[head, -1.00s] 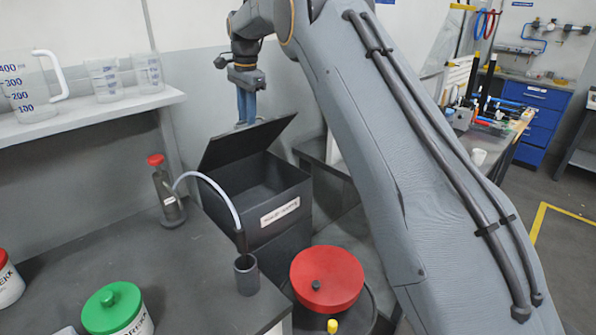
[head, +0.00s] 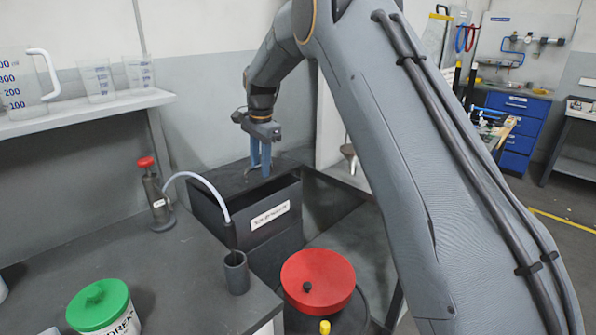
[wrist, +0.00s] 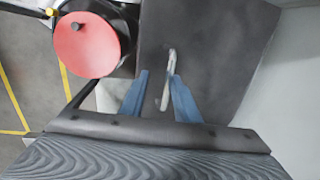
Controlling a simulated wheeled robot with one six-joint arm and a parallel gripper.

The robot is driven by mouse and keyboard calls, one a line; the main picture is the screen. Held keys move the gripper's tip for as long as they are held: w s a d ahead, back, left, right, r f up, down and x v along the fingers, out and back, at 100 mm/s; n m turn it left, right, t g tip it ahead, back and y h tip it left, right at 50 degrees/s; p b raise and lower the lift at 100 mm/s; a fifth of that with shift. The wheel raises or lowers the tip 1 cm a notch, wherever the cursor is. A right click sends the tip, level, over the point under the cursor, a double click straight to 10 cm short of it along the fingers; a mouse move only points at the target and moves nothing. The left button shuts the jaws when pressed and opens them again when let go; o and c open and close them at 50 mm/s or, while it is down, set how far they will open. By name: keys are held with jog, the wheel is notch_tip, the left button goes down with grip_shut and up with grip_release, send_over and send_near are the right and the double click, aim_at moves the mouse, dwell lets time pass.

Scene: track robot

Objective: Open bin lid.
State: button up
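The bin (head: 262,240) is a dark box with a white label on its front, standing beyond the grey bench's right end. My gripper (head: 261,172) points down at the lid, by the handle. In the wrist view its blue fingers (wrist: 160,77) are apart, one on each side of the handle; no clear contact shows.
A red round lid (head: 317,278) on a dark drum stands right in front of the bin. On the bench (head: 165,262) are a dark bottle with red cap and hose (head: 156,195), a small cup (head: 236,272) and a green-lidded jar (head: 98,305). A beaker shelf (head: 90,113) is at left.

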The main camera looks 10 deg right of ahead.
notch_tip(320, 180, up, 8)
jog(key=f+b, duration=0.1)
jog(key=b, duration=0.1)
jog(key=s+d+f+n, duration=0.3)
jog(key=s+d, duration=0.3)
jog(key=s, duration=0.4)
jog(key=shift+d+f+t, duration=0.3)
jog(key=shift+f+t, duration=0.1)
jog(key=shift+w, duration=0.1)
